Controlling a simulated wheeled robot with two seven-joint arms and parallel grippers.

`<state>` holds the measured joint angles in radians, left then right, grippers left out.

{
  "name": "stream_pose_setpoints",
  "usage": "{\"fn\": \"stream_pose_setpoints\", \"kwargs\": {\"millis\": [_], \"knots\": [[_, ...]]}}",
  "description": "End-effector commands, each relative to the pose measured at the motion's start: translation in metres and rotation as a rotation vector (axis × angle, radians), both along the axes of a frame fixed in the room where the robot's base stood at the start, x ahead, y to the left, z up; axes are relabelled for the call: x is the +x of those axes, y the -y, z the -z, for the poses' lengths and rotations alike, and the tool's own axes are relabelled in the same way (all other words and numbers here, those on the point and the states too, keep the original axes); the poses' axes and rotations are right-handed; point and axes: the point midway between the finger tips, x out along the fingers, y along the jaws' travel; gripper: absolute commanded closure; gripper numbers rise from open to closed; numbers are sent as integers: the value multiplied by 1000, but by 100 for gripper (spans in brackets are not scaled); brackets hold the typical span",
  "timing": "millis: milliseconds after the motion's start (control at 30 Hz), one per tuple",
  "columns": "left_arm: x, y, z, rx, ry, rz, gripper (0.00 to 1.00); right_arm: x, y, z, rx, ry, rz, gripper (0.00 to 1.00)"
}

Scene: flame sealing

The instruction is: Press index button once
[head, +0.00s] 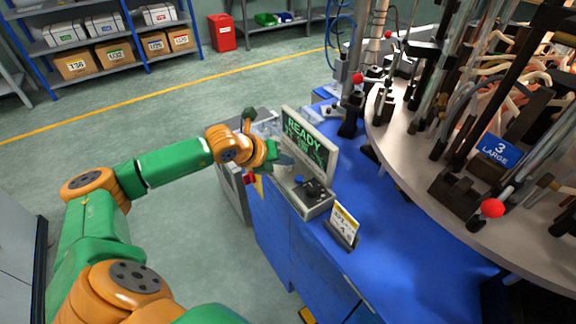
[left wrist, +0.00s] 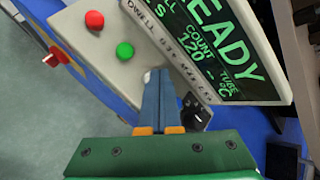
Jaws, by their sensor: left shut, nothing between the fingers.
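The control box has a tilted screen (head: 309,143) with green text reading READY, and a light grey button panel (head: 312,209) below it. In the left wrist view a red button (left wrist: 94,20), a green button (left wrist: 124,50) and part of a whitish button (left wrist: 147,77) lie in a row. I cannot tell which is labelled index. My left gripper (head: 287,162) is shut and empty over the panel; its fingertips (left wrist: 158,74) partly hide the panel beyond the green button. Contact is unclear.
The box stands on a blue bench (head: 380,230). A small sign (head: 344,224) stands at its front. A red knob (left wrist: 57,56) sits on the bench's side. A round turntable (head: 430,185) with fixtures and red-tipped levers fills the right. Open floor lies left.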

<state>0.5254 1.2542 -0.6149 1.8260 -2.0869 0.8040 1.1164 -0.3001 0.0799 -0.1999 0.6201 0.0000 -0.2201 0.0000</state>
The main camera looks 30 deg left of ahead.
Motion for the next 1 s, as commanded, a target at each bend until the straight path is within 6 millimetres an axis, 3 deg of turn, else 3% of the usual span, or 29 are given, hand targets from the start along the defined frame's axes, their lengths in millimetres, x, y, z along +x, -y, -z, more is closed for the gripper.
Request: {"fn": "stream_pose_setpoints", "kwargs": {"millis": [567, 1000], "knots": [[0, 0, 3, 0, -2, 1, 100, 0, 0, 3, 0, 0, 0, 100], [0, 0, -16, 1, 0, 1, 100, 0, 0, -6, 0, 0, 0, 100]]}}
